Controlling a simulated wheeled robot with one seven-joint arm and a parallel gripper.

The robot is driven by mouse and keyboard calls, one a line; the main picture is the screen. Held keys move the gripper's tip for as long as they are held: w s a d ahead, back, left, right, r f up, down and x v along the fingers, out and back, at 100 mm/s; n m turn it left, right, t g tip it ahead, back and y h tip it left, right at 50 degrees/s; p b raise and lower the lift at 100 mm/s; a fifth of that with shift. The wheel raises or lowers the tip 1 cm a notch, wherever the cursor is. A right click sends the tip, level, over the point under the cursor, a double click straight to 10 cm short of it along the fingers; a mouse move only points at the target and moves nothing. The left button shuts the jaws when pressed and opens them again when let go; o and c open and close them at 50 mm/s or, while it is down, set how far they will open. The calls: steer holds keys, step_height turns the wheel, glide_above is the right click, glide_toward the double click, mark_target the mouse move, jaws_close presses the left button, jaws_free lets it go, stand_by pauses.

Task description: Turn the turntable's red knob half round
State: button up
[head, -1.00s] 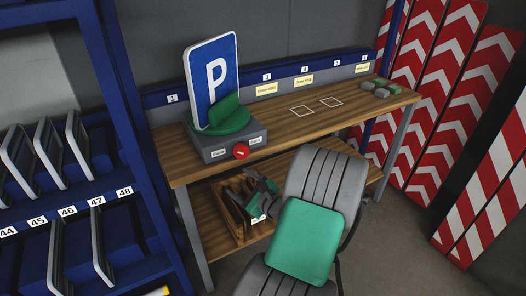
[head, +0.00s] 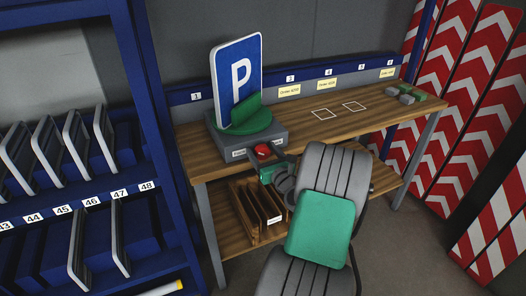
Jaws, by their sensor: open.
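The turntable (head: 240,141) is a grey box with a green round plate, at the left end of the workbench. A blue parking sign (head: 238,83) with a white P stands upright on it in a green holder. The red knob (head: 262,151) is on the box's front face, with a white label to its left. My gripper (head: 274,163) is open, close in front of the knob and slightly below and right of it. I cannot tell whether its fingers touch or straddle the knob. My own arm hides part of the gripper and the box's front right.
The wooden workbench (head: 300,131) has a clear middle with two white outlined squares. Grey and green blocks (head: 405,94) lie at its right end. A wooden box with dividers (head: 257,210) stands on the lower shelf. A blue rack (head: 150,110) borders the left; striped boards (head: 478,110) lean at right.

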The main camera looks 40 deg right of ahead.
steer(key=shift+c, duration=0.2)
steer(key=c, duration=1.3)
steer(key=shift+n, duration=0.4)
steer(key=n+b, duration=0.1)
steer(key=n, duration=0.3)
steer(key=shift+w+a+f, duration=0.1)
steer(key=shift+n+b, duration=1)
steer(key=shift+n, duration=1.2)
